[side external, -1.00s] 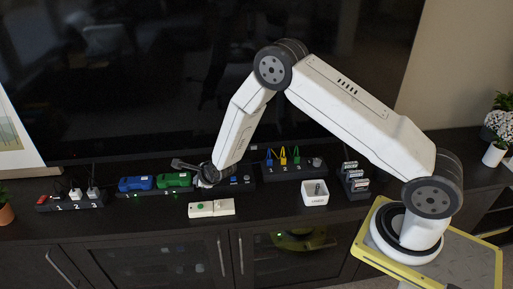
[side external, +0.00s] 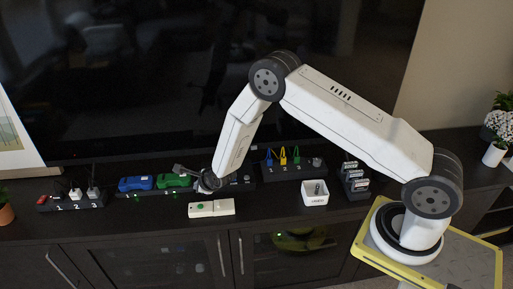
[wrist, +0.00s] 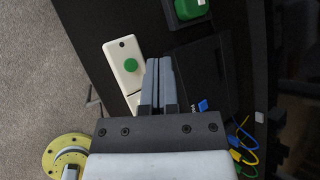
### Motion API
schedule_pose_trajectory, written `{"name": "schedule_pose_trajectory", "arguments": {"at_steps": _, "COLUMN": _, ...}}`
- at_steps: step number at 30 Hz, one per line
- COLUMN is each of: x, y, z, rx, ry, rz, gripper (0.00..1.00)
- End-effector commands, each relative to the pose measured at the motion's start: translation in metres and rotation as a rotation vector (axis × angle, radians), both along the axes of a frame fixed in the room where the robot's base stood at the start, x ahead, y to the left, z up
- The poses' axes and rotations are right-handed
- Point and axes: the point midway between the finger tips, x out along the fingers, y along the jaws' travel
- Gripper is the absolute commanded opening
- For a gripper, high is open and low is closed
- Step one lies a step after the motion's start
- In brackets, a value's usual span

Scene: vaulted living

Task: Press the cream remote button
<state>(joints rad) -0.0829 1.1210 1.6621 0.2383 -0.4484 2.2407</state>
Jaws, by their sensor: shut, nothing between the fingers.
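The cream remote (side external: 222,208) lies near the front edge of the dark cabinet top, with a round green button (side external: 200,206) on its left half. In the wrist view the remote (wrist: 119,51) is left of my fingers, its green button (wrist: 131,65) facing up and clear. My gripper (wrist: 159,62) is shut and empty, its fingertips to the right of the button and apart from it in the picture. In the side view my gripper (side external: 207,183) is just behind the remote, above the cabinet; the fingertips are hard to make out there and their height cannot be told.
Green (side external: 173,181) and blue (side external: 136,184) devices sit on a dark base to the left. A power strip with coloured plugs (side external: 283,158) stands behind right, and a white box (side external: 315,193) to the right. A dark screen rises behind. The cabinet top in front of the remote is clear.

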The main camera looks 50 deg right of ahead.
Motion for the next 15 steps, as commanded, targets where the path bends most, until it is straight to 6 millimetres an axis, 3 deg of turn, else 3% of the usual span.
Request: {"name": "schedule_pose_trajectory", "arguments": {"at_steps": 15, "x": 0.0, "y": 0.0, "z": -0.053, "rx": -0.001, "ry": 0.003, "rz": 0.001, "gripper": 0.0}}
